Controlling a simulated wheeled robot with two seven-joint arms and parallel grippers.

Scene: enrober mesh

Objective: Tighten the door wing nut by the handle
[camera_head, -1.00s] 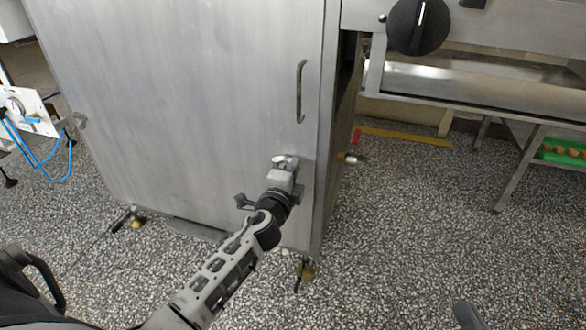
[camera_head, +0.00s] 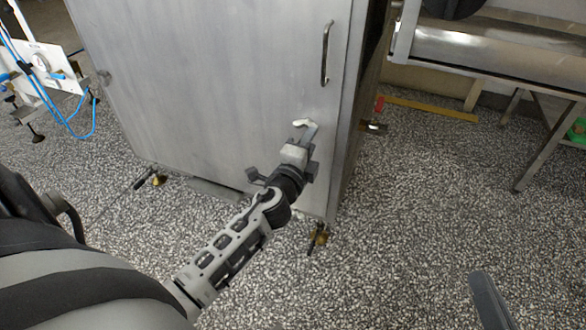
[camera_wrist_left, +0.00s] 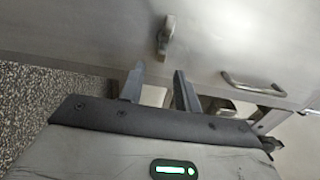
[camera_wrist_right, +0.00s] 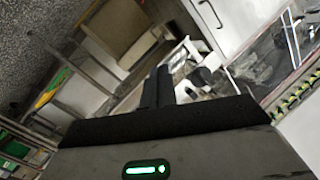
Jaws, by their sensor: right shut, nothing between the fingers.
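The door wing nut (camera_head: 303,123) is a small light-coloured piece on the steel door, below the bar handle (camera_head: 326,55). In the left wrist view the wing nut (camera_wrist_left: 166,36) stands just beyond my fingertips, and the handle (camera_wrist_left: 252,84) is to its right. My left gripper (camera_head: 308,134) is close to the wing nut; its fingers (camera_wrist_left: 156,78) are apart with nothing between them. Whether a finger touches the nut is unclear. My right gripper (camera_wrist_right: 157,74) is shut and empty, away from the door.
The steel cabinet door (camera_head: 210,80) fills the left centre. A steel bench frame (camera_head: 545,145) stands at right. A panel with a gauge and blue hoses (camera_head: 45,75) is at far left. Speckled floor (camera_head: 420,200) lies open to the right of the cabinet.

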